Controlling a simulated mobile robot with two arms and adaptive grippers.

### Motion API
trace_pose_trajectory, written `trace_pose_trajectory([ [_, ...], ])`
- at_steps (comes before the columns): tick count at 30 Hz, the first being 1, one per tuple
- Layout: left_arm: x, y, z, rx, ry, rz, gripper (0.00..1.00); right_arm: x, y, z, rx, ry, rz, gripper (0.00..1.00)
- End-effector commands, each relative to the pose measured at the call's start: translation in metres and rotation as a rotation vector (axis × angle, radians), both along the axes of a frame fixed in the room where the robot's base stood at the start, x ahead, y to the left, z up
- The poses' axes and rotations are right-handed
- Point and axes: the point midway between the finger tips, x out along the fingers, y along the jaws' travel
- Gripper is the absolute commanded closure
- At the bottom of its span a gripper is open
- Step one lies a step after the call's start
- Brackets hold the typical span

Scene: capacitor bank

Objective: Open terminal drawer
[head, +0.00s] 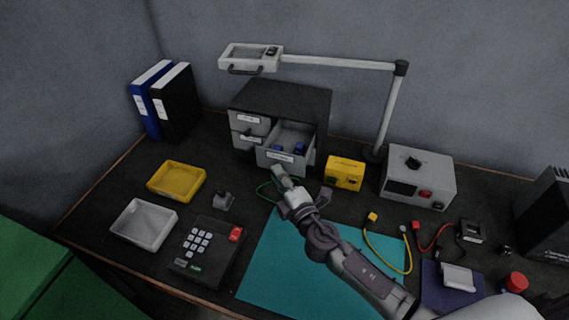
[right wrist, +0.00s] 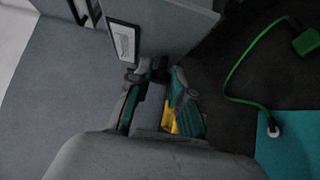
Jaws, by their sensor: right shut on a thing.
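A dark grey drawer cabinet (head: 283,98) stands at the back of the bench with several light grey drawers. Its lower right drawer (head: 270,157) is pulled out, and blue parts (head: 299,149) show inside it. My right gripper (head: 279,172) is at the front of this drawer, shut on its handle. In the right wrist view the labelled drawer front (right wrist: 160,27) is just beyond the fingers of the gripper (right wrist: 155,78). The handle itself is mostly hidden between the fingers. My left gripper is not in view.
A yellow box (head: 344,173) and a grey power unit (head: 418,178) stand right of the drawer. A lamp arm (head: 338,62) spans above the cabinet. Yellow (head: 176,180) and white (head: 143,224) trays lie left. A teal mat (head: 290,262) lies in front.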

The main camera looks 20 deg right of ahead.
Motion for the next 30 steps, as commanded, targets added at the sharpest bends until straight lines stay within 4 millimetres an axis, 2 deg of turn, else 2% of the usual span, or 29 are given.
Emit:
trace_pose_trajectory([
  [8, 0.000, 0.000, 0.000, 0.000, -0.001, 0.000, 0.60, -0.001, 0.000, -0.001, 0.000, 0.001, 0.000, 1.00],
  [9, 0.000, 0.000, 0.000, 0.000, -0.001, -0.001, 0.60, -0.001, 0.000, -0.001, 0.000, 0.001, 0.000, 0.74],
  [13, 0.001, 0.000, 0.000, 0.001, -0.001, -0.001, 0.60, 0.000, 0.000, -0.001, 0.000, 0.001, 0.000, 0.53],
  [23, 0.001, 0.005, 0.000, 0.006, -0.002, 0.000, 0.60, -0.002, 0.000, 0.000, 0.000, 0.000, 0.000, 0.53],
  [26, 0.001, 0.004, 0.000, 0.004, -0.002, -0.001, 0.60, -0.011, -0.002, -0.001, 0.000, 0.002, 0.000, 0.53],
  [30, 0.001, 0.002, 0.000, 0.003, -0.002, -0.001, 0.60, -0.036, -0.006, -0.002, 0.000, 0.004, 0.000, 0.53],
])
